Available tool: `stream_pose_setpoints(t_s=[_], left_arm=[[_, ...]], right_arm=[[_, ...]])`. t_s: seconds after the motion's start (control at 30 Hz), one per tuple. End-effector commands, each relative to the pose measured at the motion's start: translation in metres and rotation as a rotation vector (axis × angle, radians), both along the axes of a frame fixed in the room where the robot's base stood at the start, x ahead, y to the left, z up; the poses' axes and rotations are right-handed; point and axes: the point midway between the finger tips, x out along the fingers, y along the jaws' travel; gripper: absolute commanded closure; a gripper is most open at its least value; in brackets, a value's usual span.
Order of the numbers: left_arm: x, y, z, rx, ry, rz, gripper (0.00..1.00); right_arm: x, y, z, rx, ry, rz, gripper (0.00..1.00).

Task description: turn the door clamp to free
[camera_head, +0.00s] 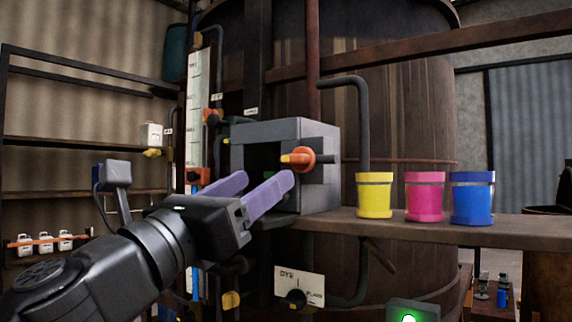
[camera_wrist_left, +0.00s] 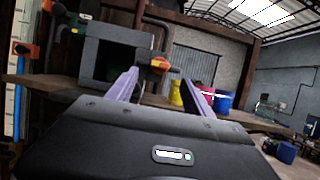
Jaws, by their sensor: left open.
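The door clamp is an orange knob (camera_head: 302,159) with a yellow-tipped handle, on the right front edge of a grey box (camera_head: 320,190). Its handle points left toward the box's dark front opening. In the left wrist view the orange clamp (camera_wrist_left: 159,64) shows beyond and between the fingertips. My left gripper (camera_head: 267,181) is open and empty, its purple fingers pointing at the box from the front. In the head view the fingertips are slightly below the clamp and seem apart from it. The fingers hide part of the box's lower front. My right gripper is not in view.
Yellow (camera_head: 374,195), pink (camera_head: 424,197) and blue (camera_head: 472,197) pots stand on a wooden shelf (camera_head: 520,229) right of the box. A large vat (camera_head: 410,110) and a bent pipe (camera_head: 363,130) are behind. A DYE sign (camera_head: 312,286) and dark valve are below.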

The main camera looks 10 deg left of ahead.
Motion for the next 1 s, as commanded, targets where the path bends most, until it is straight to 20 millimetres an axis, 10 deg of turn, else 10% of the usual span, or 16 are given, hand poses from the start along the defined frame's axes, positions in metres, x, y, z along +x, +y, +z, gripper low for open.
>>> stream_pose_setpoints(t_s=[1.0], left_arm=[[0.067, -0.026, 0.030, 0.002, -0.001, 0.002, 0.40]], right_arm=[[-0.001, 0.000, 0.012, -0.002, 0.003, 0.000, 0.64]])
